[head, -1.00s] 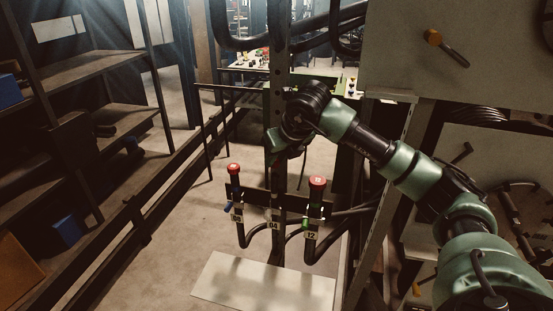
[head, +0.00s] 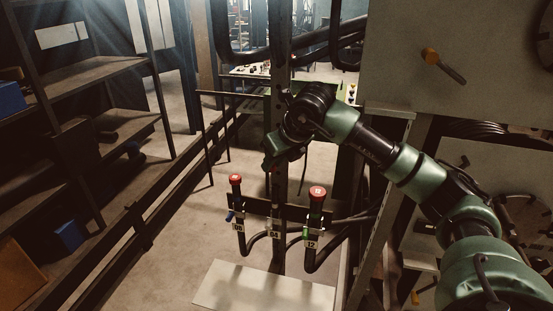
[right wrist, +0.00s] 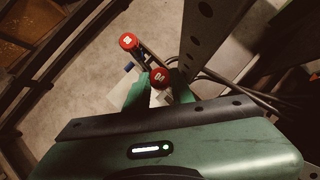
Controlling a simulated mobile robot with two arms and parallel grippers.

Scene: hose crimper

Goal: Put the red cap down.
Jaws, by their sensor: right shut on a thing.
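My right gripper (head: 271,166) hangs beside the dark upright post, above the hose rack. In the right wrist view its green fingers (right wrist: 152,94) are shut on a red cap (right wrist: 159,76) with a pale label. Two more red caps sit on upright black hose ends: the left one (head: 235,179) and the right one (head: 317,192). My left gripper is out of view.
A pale board (head: 262,290) lies below the rack. The dark post (head: 280,130) stands close to my right gripper. A grey cabinet (head: 455,60) with an orange-knobbed handle is at right.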

